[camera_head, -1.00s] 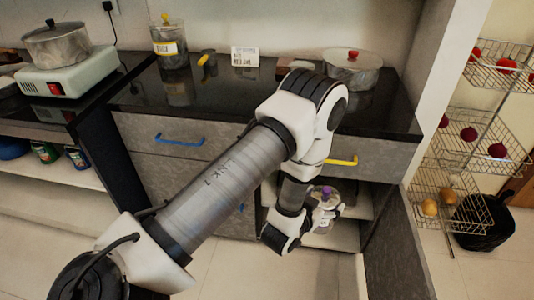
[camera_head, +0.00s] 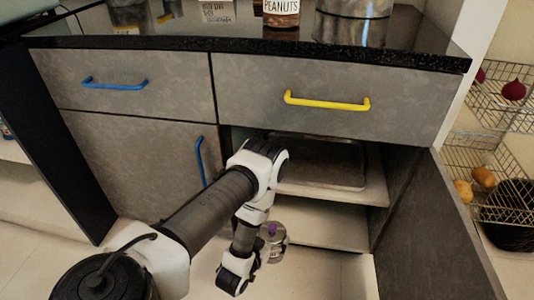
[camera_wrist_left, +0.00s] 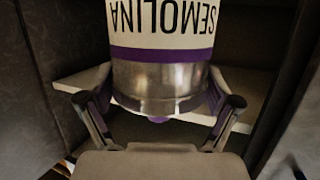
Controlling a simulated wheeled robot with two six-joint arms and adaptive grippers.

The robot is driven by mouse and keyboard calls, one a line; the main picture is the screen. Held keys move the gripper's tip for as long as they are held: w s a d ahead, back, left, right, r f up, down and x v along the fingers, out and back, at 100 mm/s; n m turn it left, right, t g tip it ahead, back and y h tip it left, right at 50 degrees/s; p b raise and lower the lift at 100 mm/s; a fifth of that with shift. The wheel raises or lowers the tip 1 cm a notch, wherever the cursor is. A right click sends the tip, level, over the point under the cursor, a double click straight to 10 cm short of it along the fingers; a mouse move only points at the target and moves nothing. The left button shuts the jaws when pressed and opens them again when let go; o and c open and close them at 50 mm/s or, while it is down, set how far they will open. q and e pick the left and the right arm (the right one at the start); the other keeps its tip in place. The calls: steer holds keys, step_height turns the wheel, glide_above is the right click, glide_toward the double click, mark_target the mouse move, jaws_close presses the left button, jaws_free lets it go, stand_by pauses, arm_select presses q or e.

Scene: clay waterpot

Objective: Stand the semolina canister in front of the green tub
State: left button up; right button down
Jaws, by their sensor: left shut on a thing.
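I cannot make out the green tub in the current views. My right gripper is not in view.
The open cabinet has an upper shelf with a metal tray (camera_head: 320,160) and a bare lower shelf (camera_head: 318,226). Its open door (camera_head: 430,240) stands at the right. A yellow-handled drawer (camera_head: 330,95) is above. A peanuts jar (camera_head: 281,12) stands on the counter.

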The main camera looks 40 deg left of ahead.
arm_select(q)
steer(key=r+b+x, duration=0.2)
steer(key=b+x, duration=0.2)
steer(key=x, duration=0.4)
steer(key=w+r+b+x, duration=0.1)
steer(key=b+x, duration=0.4)
steer(key=x, duration=0.4)
steer(key=shift+a+r, duration=0.2)
steer(key=shift+r, duration=0.2)
steer(key=shift+b, duration=0.3)
steer(key=o, duration=1.5)
steer(key=shift+f, duration=0.15)
steer(key=shift+o, duration=0.2)
